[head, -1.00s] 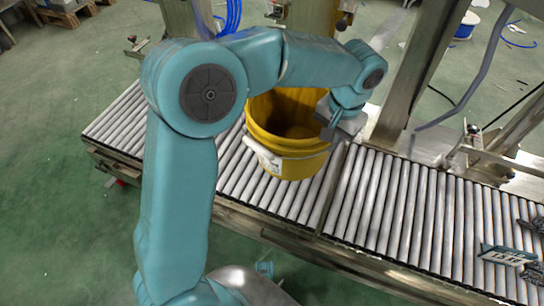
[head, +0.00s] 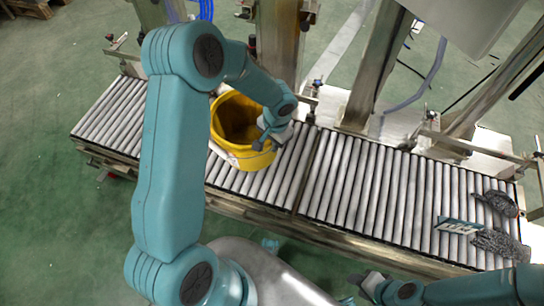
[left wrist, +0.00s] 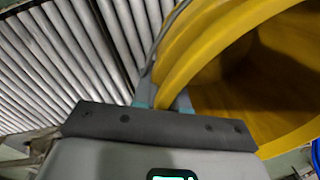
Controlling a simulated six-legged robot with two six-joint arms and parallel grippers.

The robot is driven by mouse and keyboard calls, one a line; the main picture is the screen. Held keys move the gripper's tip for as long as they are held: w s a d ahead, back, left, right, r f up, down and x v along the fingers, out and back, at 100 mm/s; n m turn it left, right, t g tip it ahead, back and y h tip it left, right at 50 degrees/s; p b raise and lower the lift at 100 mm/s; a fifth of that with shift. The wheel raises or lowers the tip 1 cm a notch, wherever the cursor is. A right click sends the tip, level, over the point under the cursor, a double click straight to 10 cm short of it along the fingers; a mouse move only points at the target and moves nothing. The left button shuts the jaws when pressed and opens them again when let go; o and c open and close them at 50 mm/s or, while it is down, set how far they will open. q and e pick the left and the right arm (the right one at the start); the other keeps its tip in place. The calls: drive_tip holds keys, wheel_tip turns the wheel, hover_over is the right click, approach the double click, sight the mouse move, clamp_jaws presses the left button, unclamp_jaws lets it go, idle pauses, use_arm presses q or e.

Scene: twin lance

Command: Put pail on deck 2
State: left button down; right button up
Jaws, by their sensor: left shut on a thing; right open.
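The yellow pail (head: 226,118) stands upright, open end up, on the left section of the roller conveyor (head: 340,190). My left gripper (head: 263,142) is at the pail's right rim, shut on it. The left wrist view shows the gripper fingers (left wrist: 165,100) at the yellow rim (left wrist: 215,28), beside a thin grey handle wire. Whether the pail's base touches the rollers is hard to tell. My right gripper (head: 360,285) is open and empty, low in front of the conveyor. A small sign (head: 458,226) lies on the right section; its text is unreadable.
Two dark grey gloves (head: 499,243) lie near the sign at the conveyor's right end. Metal posts (head: 375,65) and brackets stand along the far side. The rollers between pail and sign are clear.

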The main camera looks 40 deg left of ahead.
use_arm(q)
wheel_tip(320, 180, down, 8)
drive_tip(key=b, duration=0.1)
idle(0.4)
drive_tip(key=shift+w+f+b, duration=0.1)
drive_tip(key=shift+f+b, duration=0.05)
drive_tip(key=shift+b, duration=0.3)
drive_tip(key=c, duration=1.2)
unclamp_jaws()
drive_tip(key=shift+c, duration=0.2)
drive_tip(key=shift+o, duration=0.3)
drive_tip(key=shift+r, duration=0.2)
